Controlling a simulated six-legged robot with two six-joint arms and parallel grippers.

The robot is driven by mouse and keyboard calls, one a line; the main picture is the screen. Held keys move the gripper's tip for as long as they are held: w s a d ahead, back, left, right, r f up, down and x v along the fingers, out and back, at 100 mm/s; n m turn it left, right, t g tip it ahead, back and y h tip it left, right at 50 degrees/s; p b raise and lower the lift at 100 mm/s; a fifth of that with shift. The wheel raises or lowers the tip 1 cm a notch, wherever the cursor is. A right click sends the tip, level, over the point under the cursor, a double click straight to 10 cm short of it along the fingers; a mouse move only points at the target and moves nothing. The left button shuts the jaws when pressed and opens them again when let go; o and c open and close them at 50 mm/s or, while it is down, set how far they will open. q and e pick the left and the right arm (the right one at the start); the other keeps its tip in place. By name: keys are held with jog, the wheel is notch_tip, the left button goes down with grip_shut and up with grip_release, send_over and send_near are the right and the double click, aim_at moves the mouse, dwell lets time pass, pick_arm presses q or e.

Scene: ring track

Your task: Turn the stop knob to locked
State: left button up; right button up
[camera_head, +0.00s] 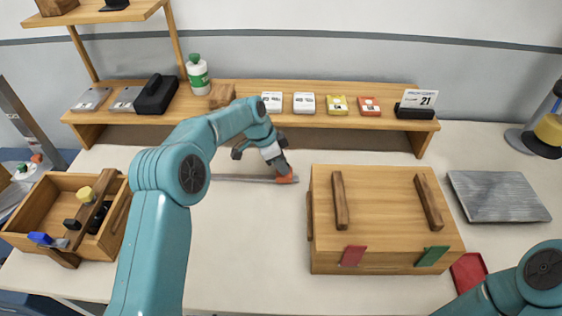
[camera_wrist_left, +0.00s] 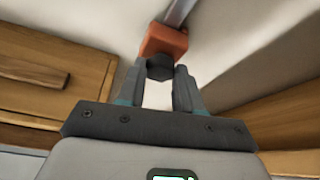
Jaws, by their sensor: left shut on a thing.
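An orange stop block (camera_head: 288,179) sits at the right end of a thin grey rail (camera_head: 235,178) on the table, left of the wooden box. In the left wrist view, the orange block (camera_wrist_left: 165,40) has a dark stop knob (camera_wrist_left: 160,67) on its near side. My left gripper (camera_head: 279,166) reaches down to the block. Its fingertips (camera_wrist_left: 161,78) are shut on the dark knob. I cannot tell whether the knob is at locked; no marking shows. Only part of my right arm shows at the lower right; its gripper is out of view.
A wooden box (camera_head: 385,205) with dark handles and red and green tabs stands right of the rail's end. A raised wooden shelf (camera_head: 240,100) with small boxes runs behind. An open wooden crate (camera_head: 45,200) stands left, a grey slab (camera_head: 497,196) right.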

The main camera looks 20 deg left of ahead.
pick_arm(q)
jog(key=o, duration=1.1)
jog(key=shift+c, duration=0.2)
jog(key=v, duration=1.6)
jog(key=shift+r, duration=0.2)
jog(key=shift+f, duration=0.1)
